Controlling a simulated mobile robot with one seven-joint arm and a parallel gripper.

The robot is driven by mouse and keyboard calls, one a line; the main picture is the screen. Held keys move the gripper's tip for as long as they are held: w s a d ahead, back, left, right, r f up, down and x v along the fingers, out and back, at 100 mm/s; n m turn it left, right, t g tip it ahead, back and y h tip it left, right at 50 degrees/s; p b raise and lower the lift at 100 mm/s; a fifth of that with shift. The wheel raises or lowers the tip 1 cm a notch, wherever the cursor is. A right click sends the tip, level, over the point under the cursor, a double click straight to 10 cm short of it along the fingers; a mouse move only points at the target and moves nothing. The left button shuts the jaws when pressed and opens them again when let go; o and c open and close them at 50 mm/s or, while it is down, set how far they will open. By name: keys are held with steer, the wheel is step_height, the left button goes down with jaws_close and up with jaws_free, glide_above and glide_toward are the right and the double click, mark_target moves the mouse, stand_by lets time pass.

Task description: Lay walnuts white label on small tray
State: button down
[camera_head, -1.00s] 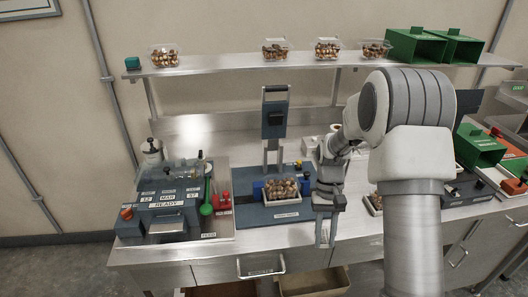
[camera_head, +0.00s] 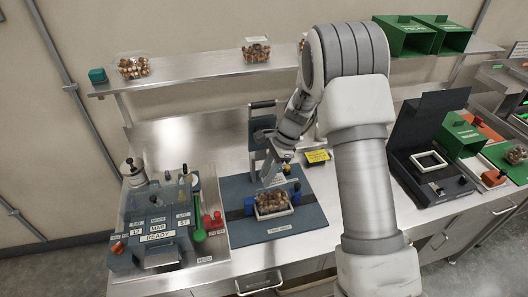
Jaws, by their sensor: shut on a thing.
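A small white-rimmed tray (camera_head: 273,214) of walnuts stands on the blue-grey mat between two blue blocks. My gripper (camera_head: 271,180) points down just above and behind this tray, its fingers close over the nuts. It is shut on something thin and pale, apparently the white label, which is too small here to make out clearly. I cannot tell whether it touches the nuts. No other loose white label can be picked out.
A grey labelled machine reading READY (camera_head: 157,238) stands at the left, with a green-handled tool (camera_head: 198,224) and red parts (camera_head: 212,221) beside it. A yellow sign (camera_head: 317,157) is behind the mat. A black open box (camera_head: 430,150) stands right. Clamshells (camera_head: 133,67) line the shelf.

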steer(key=shift+w+a+r+m, duration=0.2)
steer(key=shift+w+r+m, duration=0.2)
steer(key=shift+w, duration=0.25)
steer(key=shift+f, duration=0.15)
steer(key=shift+f+b, duration=2.45)
steer(key=shift+f, duration=1.05)
steer(key=c, duration=0.5)
jaws_free()
steer(key=shift+c, duration=0.2)
steer(key=shift+r, duration=0.1)
steer(key=shift+r+p, duration=2.5)
steer(key=shift+r, duration=0.95)
